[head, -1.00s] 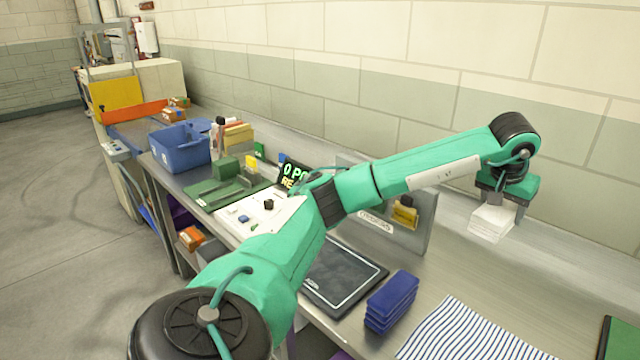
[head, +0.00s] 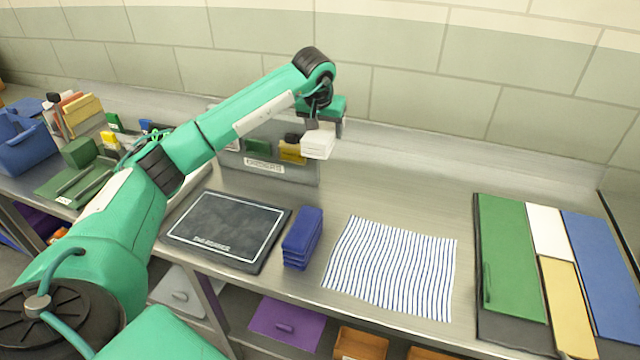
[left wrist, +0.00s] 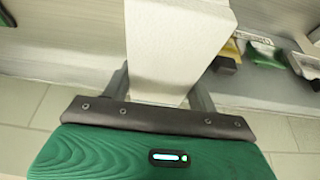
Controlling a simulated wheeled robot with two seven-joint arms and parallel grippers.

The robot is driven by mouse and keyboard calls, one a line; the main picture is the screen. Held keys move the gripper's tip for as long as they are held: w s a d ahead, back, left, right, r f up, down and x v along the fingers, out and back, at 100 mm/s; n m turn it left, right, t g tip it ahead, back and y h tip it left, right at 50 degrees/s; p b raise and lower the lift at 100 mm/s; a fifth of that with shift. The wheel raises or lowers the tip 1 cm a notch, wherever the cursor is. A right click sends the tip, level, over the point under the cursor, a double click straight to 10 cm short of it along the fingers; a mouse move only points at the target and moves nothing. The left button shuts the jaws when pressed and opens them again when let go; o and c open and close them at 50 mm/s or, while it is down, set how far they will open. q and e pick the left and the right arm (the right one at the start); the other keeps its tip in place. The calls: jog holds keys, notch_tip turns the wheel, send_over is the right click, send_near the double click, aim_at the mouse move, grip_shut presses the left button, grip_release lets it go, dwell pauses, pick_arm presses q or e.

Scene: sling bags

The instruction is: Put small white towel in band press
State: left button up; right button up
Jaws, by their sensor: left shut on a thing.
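My left gripper (head: 325,128) points down and is shut on a small white folded towel (head: 318,146), held in the air near the right end of a grey bin. In the left wrist view the white towel (left wrist: 175,50) fills the space between the fingers. A green base with a block and two rails (head: 80,175) lies at the left of the bench; it may be the band press, but I cannot tell for sure. My left forearm passes just right of it. My right gripper is out of view.
The grey bin (head: 270,177) holds yellow and green items. In front are a black mat (head: 225,230), blue stacked blocks (head: 302,238) and a striped cloth (head: 390,270). A coloured panel board (head: 510,260) lies right. A blue crate (head: 25,145) stands far left. Bare bench lies behind the cloth.

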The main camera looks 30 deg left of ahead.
pick_arm(q)
notch_tip(320, 180, down, 15)
jog(key=p, duration=0.4)
jog(key=shift+d+f, duration=0.1)
jog(key=shift+f, duration=0.65)
notch_tip(320, 180, down, 3)
jog(key=shift+f+p, duration=0.15)
jog(key=shift+p, duration=0.45)
jog(key=shift+f, duration=0.3)
